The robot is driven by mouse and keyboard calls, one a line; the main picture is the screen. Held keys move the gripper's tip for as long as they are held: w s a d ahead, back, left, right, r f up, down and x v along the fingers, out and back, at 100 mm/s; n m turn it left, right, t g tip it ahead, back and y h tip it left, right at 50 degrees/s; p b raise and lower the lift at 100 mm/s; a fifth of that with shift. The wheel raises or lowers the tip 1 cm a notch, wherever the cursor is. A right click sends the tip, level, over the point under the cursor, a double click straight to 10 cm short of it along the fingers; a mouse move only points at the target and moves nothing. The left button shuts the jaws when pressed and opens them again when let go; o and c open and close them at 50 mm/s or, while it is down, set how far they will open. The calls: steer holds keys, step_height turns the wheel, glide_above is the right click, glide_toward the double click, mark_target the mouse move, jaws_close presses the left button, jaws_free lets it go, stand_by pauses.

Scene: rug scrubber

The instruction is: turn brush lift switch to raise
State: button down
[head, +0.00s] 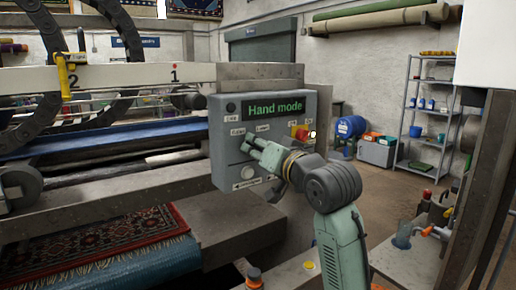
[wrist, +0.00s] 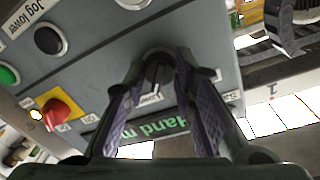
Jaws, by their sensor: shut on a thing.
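The grey control box (head: 224,107) carries a lit display (head: 275,110) reading "Hand mode". Small labels sit above my gripper on its face, too small to read surely. In the wrist view the brush lift switch (wrist: 158,68) is a black rotary knob on the grey panel. My gripper (wrist: 163,82) has its two purple-padded fingers on either side of the knob, shut on it. In the head view my gripper (head: 251,147) reaches the box face from the right and hides the knob. Which label the knob points at cannot be told.
A red knob on a yellow plate (wrist: 58,112), a green button (wrist: 8,74) and a black button (wrist: 46,39) are on the same panel. A patterned rug (head: 95,245) lies at lower left. A shelf (head: 430,115) stands at the back right, with open floor before it.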

steer(key=n+b, duration=0.2)
steer(key=n, duration=0.1)
steer(key=shift+f, duration=0.15)
steer(key=n+b, duration=0.3)
steer(key=n, duration=0.2)
steer(key=shift+n+y, duration=0.4)
steer(key=n+b, duration=0.2)
steer(key=n, duration=0.1)
steer(key=shift+n, duration=0.4)
steer(key=shift+n+y+b, duration=0.3)
steer(key=shift+n+b, duration=0.45)
steer(key=shift+n, duration=1.15)
steer(key=c, duration=1.3)
jaws_free()
